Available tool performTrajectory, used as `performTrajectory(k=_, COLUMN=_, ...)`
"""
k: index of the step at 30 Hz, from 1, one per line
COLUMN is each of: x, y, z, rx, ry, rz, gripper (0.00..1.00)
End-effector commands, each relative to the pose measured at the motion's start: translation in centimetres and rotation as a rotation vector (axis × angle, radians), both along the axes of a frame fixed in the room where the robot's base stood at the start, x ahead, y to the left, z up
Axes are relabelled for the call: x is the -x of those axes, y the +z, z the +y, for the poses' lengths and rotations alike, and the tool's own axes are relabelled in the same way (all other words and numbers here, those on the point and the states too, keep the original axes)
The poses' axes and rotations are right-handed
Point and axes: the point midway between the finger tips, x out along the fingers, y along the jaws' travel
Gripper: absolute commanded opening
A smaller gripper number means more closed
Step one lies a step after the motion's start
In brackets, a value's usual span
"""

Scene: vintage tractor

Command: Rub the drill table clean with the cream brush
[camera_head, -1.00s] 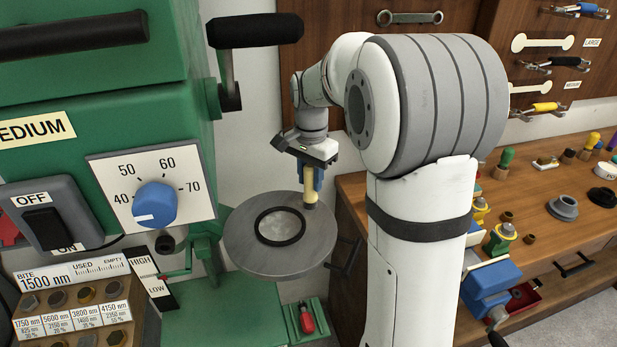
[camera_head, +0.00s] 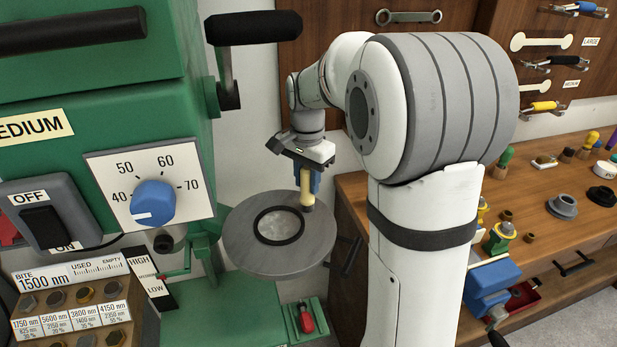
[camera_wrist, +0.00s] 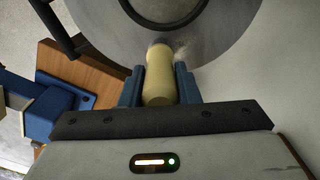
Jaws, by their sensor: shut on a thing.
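The cream brush (camera_head: 307,186) is upright between the blue fingers of my gripper (camera_head: 310,181), which is shut on it. Its lower end is at the right part of the round grey drill table (camera_head: 253,262), inside the rim; I cannot tell whether it presses on the surface. A black ring (camera_head: 265,236) with a pale centre lies in the middle of the table, left of the brush. In the wrist view the brush (camera_wrist: 159,78) points at the table (camera_wrist: 225,48), and a faint pale smudge shows beside its tip.
The green drill press (camera_head: 185,110) with its blue dial (camera_head: 153,202) stands at the left. A black handle (camera_head: 253,28) hangs above the table. A wooden workbench (camera_head: 540,235) with pegs and a blue vice (camera_head: 488,282) is at the right. A red-handled object (camera_head: 305,318) lies below the table.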

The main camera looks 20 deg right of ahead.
Motion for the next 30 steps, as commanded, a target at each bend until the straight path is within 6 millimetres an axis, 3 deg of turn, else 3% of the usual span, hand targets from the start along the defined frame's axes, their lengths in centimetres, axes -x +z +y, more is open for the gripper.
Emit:
performTrajectory(k=18, x=0.0, y=1.5, z=0.0, rx=0.0, ry=0.0, rz=0.0, gripper=0.0)
performTrajectory(k=30, x=-0.2, y=1.4, z=0.1, rx=0.0, ry=0.0, rz=0.0, gripper=0.0)
